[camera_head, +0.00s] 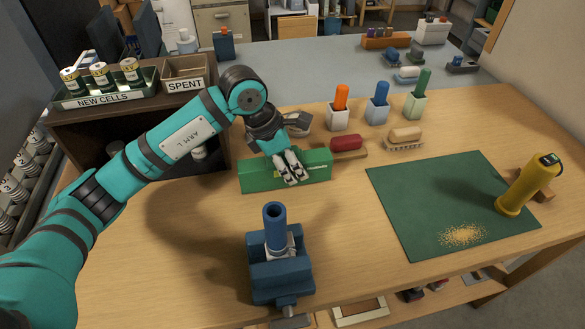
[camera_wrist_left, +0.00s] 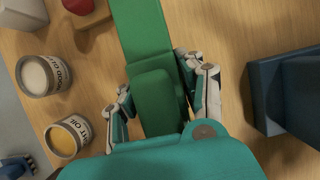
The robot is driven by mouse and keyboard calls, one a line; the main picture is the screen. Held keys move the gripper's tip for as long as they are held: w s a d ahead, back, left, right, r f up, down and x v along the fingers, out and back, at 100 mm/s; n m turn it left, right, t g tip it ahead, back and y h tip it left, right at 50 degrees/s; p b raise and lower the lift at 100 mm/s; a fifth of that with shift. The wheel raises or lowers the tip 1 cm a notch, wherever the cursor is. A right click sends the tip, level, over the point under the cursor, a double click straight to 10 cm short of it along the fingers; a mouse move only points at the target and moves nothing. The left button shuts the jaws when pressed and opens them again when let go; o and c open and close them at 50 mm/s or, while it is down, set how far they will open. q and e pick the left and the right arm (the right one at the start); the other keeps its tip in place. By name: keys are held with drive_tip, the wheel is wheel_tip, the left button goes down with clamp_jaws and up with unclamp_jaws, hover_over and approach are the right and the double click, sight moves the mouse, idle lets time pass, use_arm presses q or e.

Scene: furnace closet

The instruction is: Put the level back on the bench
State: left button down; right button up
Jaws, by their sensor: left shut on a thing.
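The level is a long green bar (camera_head: 252,177) in the middle of the bench (camera_head: 190,240), behind the blue vise (camera_head: 283,272). My left gripper (camera_head: 291,172) reaches it from above and is shut on it around the middle. In the left wrist view the level (camera_wrist_left: 142,30) runs between the two fingers of the left gripper (camera_wrist_left: 155,90), one on each side. The level lies roughly flat. I cannot tell whether its underside touches the bench. My right gripper is not in view.
A blue tube stands in the vise. A red-topped block (camera_head: 346,143) and a brush (camera_head: 404,138) lie right of the level. A green mat (camera_head: 430,205) with yellow crumbs and a yellow flashlight (camera_head: 528,185) is farther right. Two cans (camera_wrist_left: 68,137) show in the wrist view. The front left bench is clear.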

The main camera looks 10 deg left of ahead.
use_arm(q)
wheel_tip(320, 180, down, 2)
drive_tip(key=shift+f, duration=0.1)
drive_tip(key=shift+f, duration=0.1)
drive_tip(key=shift+f, duration=0.15)
drive_tip(key=c, duration=0.8)
unclamp_jaws()
